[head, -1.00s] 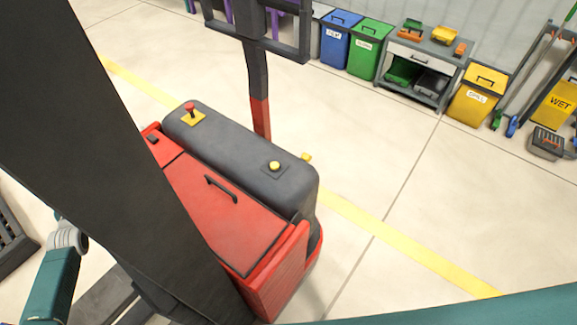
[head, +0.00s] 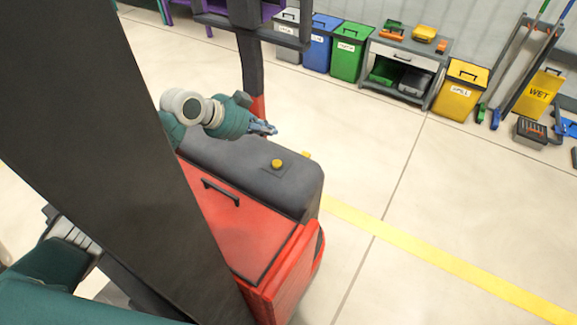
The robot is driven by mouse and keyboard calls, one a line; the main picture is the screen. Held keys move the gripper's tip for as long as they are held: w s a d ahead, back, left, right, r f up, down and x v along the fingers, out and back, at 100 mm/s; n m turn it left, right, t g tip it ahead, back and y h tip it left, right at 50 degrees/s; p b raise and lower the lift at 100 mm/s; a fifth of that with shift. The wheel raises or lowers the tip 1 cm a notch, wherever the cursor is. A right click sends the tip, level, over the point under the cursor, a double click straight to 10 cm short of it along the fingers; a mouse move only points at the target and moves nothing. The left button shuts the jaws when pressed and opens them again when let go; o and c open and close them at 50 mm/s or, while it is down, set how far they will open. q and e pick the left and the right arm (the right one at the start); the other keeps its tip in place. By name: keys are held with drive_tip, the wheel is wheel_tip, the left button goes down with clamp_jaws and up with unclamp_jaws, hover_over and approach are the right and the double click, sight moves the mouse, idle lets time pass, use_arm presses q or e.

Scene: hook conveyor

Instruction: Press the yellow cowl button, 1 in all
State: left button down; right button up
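The yellow cowl button (head: 277,163) is a small round knob on a dark square plate. It sits on top of the dark grey cowl (head: 300,186) of a red machine (head: 248,232). My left gripper (head: 265,128) is above the far side of the cowl, up and slightly left of the button in the head view, and appears apart from it. Its fingers are small and seen from the side, so their opening is unclear. Nothing shows in it. My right gripper is not in view.
A dark upright mast, red at its foot (head: 258,104), stands behind the cowl. Blue (head: 320,45), green (head: 349,52) and yellow (head: 461,92) bins and a grey cart (head: 403,50) line the back wall.

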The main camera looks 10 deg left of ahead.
sight(275, 164)
use_arm(q)
drive_tip(key=shift+s+d+r+m+g, duration=0.15)
drive_tip(key=shift+s+d+m, duration=0.15)
drive_tip(key=shift+d, duration=0.15)
drive_tip(key=shift+s+d+f+m+g, duration=0.15)
drive_tip(key=shift+s+d+m, duration=0.15)
drive_tip(key=shift+d, duration=0.15)
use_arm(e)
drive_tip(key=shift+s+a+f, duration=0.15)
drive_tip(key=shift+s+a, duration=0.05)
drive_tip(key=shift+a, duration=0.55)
